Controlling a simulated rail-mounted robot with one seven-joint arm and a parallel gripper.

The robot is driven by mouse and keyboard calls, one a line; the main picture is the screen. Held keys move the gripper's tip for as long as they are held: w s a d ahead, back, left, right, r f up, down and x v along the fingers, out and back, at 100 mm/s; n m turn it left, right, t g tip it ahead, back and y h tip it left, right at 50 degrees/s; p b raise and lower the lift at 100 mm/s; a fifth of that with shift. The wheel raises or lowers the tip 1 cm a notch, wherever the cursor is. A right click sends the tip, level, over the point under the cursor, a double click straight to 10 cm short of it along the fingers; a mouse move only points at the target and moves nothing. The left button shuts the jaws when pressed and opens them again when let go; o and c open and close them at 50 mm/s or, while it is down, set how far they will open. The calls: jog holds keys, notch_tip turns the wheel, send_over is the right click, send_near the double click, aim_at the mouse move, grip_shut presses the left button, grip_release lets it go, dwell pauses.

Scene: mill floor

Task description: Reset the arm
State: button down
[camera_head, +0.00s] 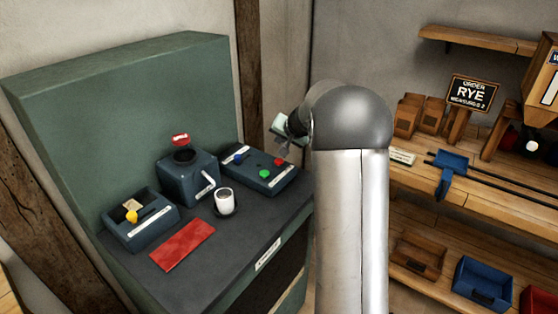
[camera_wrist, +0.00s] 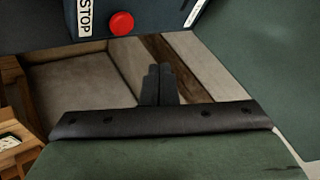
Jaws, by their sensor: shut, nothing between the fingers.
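My arm rises through the middle of the head view, and its rounded joint hides part of the bench and wall. My gripper (camera_wrist: 158,72) shows in the wrist view with its two dark fingers together and nothing between them. In the head view my gripper (camera_head: 283,152) is small and partly hidden, close above the right end of the control box (camera_head: 250,180). That box has blue, green and red buttons. In the wrist view a red button (camera_wrist: 121,23) beside a STOP label lies beyond the fingertips, and I see no contact.
A green-backed bench holds a grinder-like box (camera_head: 188,180), a white cup (camera_head: 224,200), a red mat (camera_head: 183,245) and a box with a yellow knob (camera_head: 140,222). Wooden shelves with bins, a blue scoop (camera_head: 450,170) and a RYE sign (camera_head: 471,93) stand at right.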

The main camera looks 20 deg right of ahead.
dwell(0.3)
jog(key=s+a+r+n+g+y, duration=0.15)
jog(key=s+a+n+g, duration=0.3)
jog(key=s+a, duration=1.35)
jog(key=s+a+f+n+g+h, duration=0.1)
jog(key=s+f+n+g, duration=0.1)
jog(key=s, duration=1)
jog(key=s+a+f+n+g+h, duration=0.1)
jog(key=s+f+g, duration=0.1)
jog(key=s, duration=1)
jog(key=shift+s+a+f+n, duration=0.15)
jog(key=shift+f+n, duration=0.2)
jog(key=shift+f, duration=0.15)
